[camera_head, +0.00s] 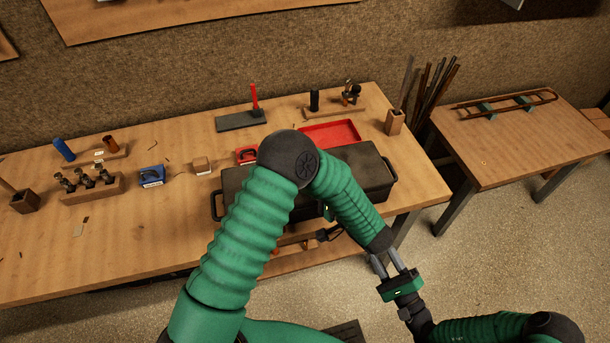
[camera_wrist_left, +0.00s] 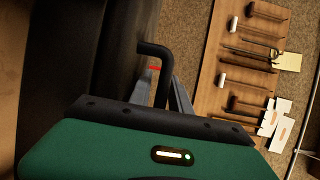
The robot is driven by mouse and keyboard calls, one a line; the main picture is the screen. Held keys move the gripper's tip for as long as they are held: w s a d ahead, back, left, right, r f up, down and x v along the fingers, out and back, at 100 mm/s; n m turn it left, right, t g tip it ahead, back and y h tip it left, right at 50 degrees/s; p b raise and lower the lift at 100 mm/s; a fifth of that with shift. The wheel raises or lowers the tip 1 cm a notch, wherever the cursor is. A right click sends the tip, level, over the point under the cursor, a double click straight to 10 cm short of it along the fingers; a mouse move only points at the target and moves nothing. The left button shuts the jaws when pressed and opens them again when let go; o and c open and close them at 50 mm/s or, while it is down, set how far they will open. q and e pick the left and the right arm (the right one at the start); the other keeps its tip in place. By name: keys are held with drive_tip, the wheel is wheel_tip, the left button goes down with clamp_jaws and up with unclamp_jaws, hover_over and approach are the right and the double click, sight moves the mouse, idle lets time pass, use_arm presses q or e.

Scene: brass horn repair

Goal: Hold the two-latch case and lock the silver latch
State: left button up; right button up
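The dark case (camera_head: 368,168) lies closed on the bench, its middle covered by my left arm. A black handle (camera_head: 217,206) shows at its left end. In the left wrist view, a black bent handle (camera_wrist_left: 152,48) runs from the case's side down between the fingers of my left gripper (camera_wrist_left: 168,88), which look closed around it. In the head view my left gripper is mostly hidden behind my arm. My right gripper (camera_head: 382,262) is in front of the bench, right of centre, its two fingers apart and empty, the tips near my left arm. I cannot make out the silver latch.
A red tray (camera_head: 330,134) lies behind the case. Blue (camera_head: 151,176) and red (camera_head: 247,155) blocks, a wooden block (camera_head: 201,165) and tool racks (camera_head: 93,187) stand to the left. A second table (camera_head: 520,140) stands right, across a floor gap.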

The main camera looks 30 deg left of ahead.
use_arm(q)
drive_tip(key=shift+a, duration=0.1)
drive_tip(key=c, duration=0.5)
drive_tip(key=shift+f, duration=0.15)
idle(0.8)
